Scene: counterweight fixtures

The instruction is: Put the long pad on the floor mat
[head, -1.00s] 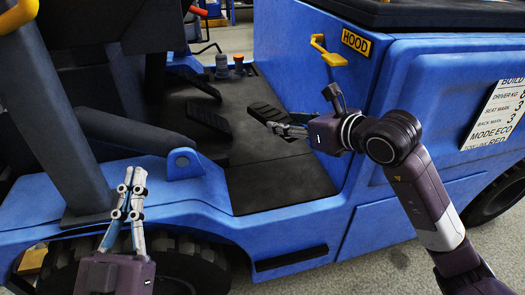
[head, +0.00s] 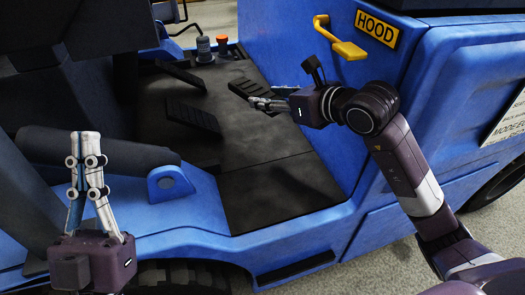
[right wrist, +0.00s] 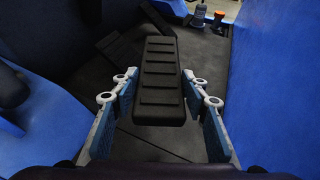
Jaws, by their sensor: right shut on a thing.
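The long pad is a black ribbed slab (head: 247,88), and it also shows in the right wrist view (right wrist: 160,85). My right gripper (head: 266,103) is shut on its near end, with one finger on each long side. The floor mat (head: 285,195) is the dark sheet on the cab floor of the blue vehicle. The pad shows over the far right part of the cab floor. I cannot tell whether it touches the floor. My left gripper (head: 85,135) is empty and shut, fingers pointing up, near the dark post at left.
Two black pedals (head: 192,117) (head: 181,74) stand left of the pad. A grey knob (head: 205,50) and an orange-topped one (head: 222,44) stand behind. The blue hood wall with a yellow handle (head: 340,40) rises at right. The near floor is clear.

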